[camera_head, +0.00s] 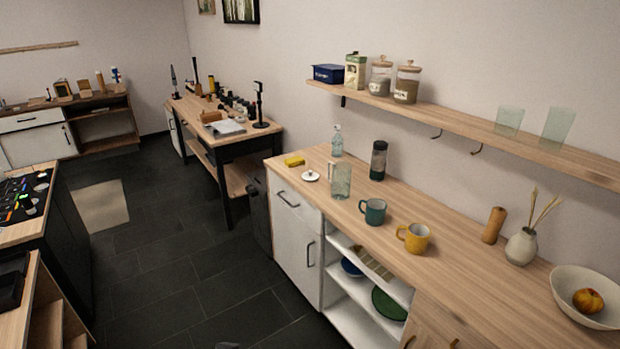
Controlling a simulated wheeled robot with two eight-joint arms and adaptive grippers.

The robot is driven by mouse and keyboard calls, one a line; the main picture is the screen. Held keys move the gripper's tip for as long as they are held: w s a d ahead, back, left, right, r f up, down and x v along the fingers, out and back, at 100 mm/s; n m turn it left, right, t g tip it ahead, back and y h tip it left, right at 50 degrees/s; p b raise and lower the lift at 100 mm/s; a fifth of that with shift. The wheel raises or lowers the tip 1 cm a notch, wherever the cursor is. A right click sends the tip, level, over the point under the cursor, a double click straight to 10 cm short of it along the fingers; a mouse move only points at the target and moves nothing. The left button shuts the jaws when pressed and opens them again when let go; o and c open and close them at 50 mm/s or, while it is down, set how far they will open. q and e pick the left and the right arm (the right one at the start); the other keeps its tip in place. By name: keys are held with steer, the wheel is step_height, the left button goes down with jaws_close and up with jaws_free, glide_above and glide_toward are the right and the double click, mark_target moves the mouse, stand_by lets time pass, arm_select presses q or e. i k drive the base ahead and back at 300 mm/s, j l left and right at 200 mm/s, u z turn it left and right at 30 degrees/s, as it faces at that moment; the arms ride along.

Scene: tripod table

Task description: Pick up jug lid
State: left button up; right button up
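The jug lid (310,175) looks like a small, round white disc with a dark knob in its middle. It lies flat on the wooden counter (455,262), near the counter's front left edge. A clear glass jug (341,182) stands upright just right of the lid, apart from it, with its top seeming open.
A glass bottle (337,141), dark tumbler (378,160), green mug (373,211) and yellow mug (414,238) stand on the counter. A wall shelf (455,124) overhangs its back. Dark floor (190,265) before the counter is clear.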

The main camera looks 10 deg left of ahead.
mark_target(310, 176)
steer(key=i+j, duration=0.75)
steer(key=i, duration=0.25)
